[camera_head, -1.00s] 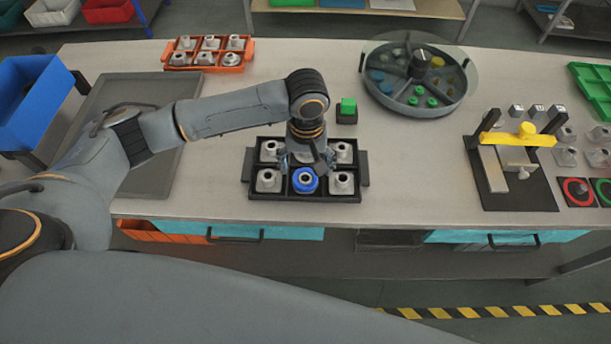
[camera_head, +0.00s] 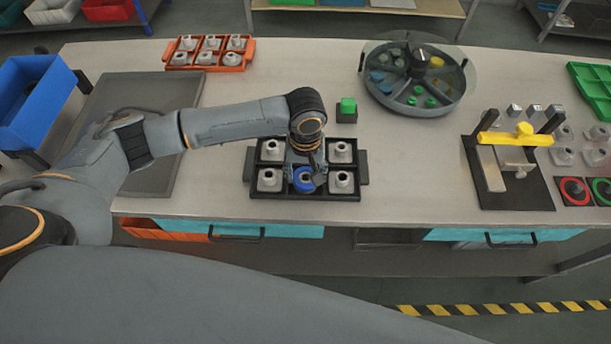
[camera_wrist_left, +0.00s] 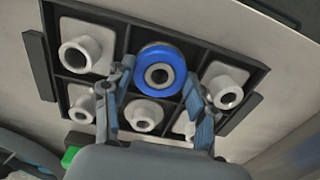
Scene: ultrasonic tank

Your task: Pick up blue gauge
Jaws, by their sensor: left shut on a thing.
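The blue gauge (camera_head: 304,187), a blue ring with a pale hollow centre, sits in the front middle compartment of a black tray (camera_head: 254,195). It also shows in the left wrist view (camera_wrist_left: 172,53). My left gripper (camera_head: 305,176) reaches down over the tray. In the left wrist view its two fingers (camera_wrist_left: 160,82) are on either side of the blue gauge and shut on it. The gauge still appears down in its compartment; any gap beneath it cannot be seen. My right gripper is not in view.
Grey-white fittings (camera_head: 342,181) fill neighbouring compartments close to the fingers. A green-topped block (camera_head: 347,110) stands behind the tray. A round divided tank (camera_head: 419,100) and a yellow-barred fixture (camera_head: 517,139) stand to the right.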

